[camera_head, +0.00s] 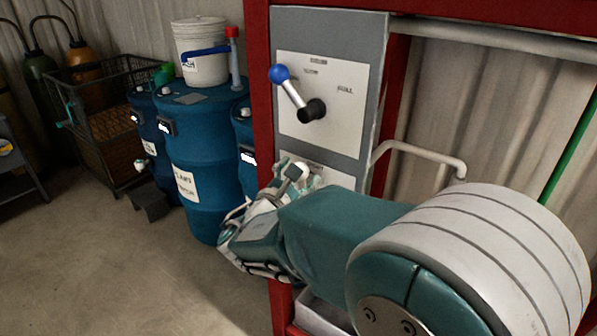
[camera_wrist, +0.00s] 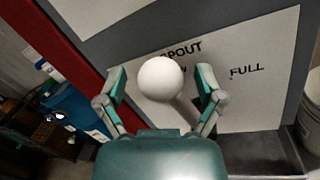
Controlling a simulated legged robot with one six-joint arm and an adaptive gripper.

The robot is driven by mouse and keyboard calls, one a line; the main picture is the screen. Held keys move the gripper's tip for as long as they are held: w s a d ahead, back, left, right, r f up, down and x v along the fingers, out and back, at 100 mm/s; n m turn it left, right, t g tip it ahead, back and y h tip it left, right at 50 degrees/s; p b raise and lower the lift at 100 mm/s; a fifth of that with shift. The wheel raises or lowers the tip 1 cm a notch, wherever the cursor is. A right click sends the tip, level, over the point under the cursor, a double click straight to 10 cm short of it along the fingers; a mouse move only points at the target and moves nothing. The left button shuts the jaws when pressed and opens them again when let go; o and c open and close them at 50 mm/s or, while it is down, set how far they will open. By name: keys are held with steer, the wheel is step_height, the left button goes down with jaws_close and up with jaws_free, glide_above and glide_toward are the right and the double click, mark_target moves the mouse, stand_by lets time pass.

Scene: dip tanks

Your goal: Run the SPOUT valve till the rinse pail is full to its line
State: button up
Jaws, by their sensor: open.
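The SPOUT valve has a lever with a white ball knob (camera_wrist: 160,79) in front of a pale plate (camera_wrist: 265,75) lettered SPOUT and FULL. My gripper (camera_wrist: 164,88) is open, with one finger on each side of the knob; gaps show between the knob and both fingers. In the head view, my gripper (camera_head: 282,190) is at the lower plate, with the white knob (camera_head: 297,171) showing by its fingers. A pale curved container wall (camera_wrist: 311,122) is cut off at the right of the wrist view; I cannot tell whether it is the rinse pail, and no fill line shows.
A second lever with a blue knob (camera_head: 279,73) sits on the upper plate (camera_head: 345,105). A red post (camera_head: 260,100) borders the panel. A white bent pipe (camera_head: 420,149) sticks out right of it.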

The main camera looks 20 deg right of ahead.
steer(key=shift+a, duration=0.1)
steer(key=v, duration=1.2)
steer(key=shift+f, duration=0.1)
